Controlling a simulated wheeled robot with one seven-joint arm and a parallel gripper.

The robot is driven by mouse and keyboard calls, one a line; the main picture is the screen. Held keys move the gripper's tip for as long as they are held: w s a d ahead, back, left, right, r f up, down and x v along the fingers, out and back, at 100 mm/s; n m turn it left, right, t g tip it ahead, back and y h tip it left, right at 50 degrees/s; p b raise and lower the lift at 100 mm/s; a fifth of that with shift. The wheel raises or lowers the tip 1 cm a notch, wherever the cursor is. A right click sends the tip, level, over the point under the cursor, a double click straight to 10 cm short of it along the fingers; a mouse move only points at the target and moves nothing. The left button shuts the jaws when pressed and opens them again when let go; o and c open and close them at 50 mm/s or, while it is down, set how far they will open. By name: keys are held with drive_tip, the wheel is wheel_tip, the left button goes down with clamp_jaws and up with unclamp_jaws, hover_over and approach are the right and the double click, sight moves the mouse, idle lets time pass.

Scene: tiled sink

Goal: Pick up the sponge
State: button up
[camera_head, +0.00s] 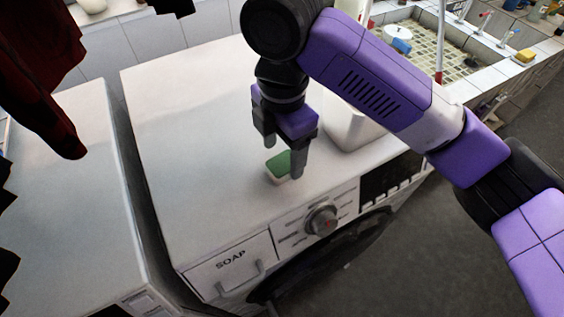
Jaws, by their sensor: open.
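A small sponge (279,163), green on top with a pale lower part, lies on the white top of the washing machine (192,132), near its front edge. My gripper (283,160) points down over the sponge with its fingers apart. One finger hangs at the sponge's right side and hides part of it. The other finger is behind and to the left, near the sponge's far side. I cannot tell whether either finger touches the sponge.
A white container (352,128) stands close to the right of my gripper. A second white machine (62,200) is at the left across a narrow gap. A tiled sink (430,50) lies at the upper right, with a yellow block (525,56) on its edge. Dark red cloth (40,70) hangs at the upper left.

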sight(284, 162)
drive_tip(key=f, duration=0.5)
drive_tip(key=shift+w+p, duration=0.3)
drive_tip(key=shift+w, duration=0.05)
drive_tip(key=shift+c, duration=0.5)
drive_tip(key=c, duration=1.3)
drive_tip(key=shift+r, duration=0.15)
wheel_tip(284, 162, up, 20)
drive_tip(key=shift+f, duration=0.1)
